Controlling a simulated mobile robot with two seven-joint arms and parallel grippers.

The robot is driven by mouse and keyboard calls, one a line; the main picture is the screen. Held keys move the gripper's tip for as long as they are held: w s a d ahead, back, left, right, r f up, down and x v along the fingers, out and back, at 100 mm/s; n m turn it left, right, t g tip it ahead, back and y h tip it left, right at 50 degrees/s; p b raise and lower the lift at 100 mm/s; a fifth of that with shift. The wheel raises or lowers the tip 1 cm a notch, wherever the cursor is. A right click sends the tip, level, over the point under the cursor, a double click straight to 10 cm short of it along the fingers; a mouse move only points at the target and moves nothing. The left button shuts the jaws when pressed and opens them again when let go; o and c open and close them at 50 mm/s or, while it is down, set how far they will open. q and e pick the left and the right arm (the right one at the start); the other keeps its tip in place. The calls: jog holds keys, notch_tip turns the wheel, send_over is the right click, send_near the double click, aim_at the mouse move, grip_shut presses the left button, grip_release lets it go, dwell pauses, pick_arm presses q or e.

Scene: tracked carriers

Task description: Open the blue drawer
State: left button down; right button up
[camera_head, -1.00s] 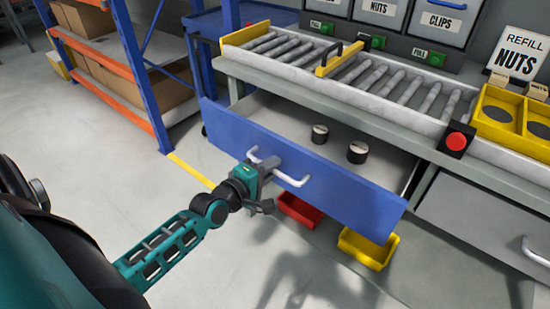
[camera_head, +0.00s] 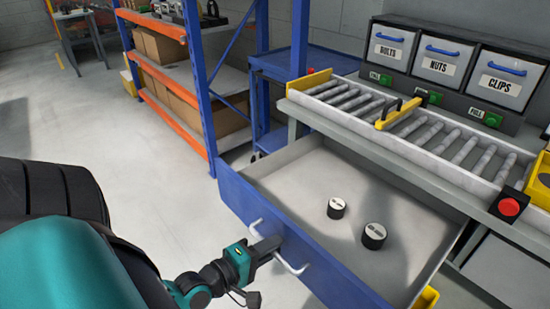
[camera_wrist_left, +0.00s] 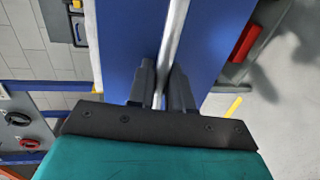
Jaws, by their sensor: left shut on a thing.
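The blue drawer (camera_head: 315,268) is pulled well out from under the roller bench, and its grey inside shows. Two dark round weights with pale tops, one at the left (camera_head: 336,208) and one at the right (camera_head: 374,236), stand on its floor. My left gripper (camera_head: 268,246) is at the drawer's front, shut on the white bar handle (camera_head: 290,266). In the left wrist view both dark fingers (camera_wrist_left: 160,88) close around the handle bar (camera_wrist_left: 172,40), against the blue front panel (camera_wrist_left: 128,45). My right gripper is not in view.
A roller conveyor (camera_head: 420,125) with a red button (camera_head: 510,207) runs above the drawer. Bins marked bolts, nuts and clips (camera_head: 445,62) stand behind it. A blue and orange shelf rack (camera_head: 190,80) is at the left. Grey floor (camera_head: 130,135) is open in front of the rack.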

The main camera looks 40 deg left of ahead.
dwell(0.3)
pick_arm(q)
jog(key=c, duration=1.2)
grip_release()
jog(key=shift+s, duration=0.1)
jog(key=p+v, duration=0.1)
jog(key=v, duration=1.1)
jog(key=shift+s+r, duration=0.15)
jog(key=shift+s, duration=0.2)
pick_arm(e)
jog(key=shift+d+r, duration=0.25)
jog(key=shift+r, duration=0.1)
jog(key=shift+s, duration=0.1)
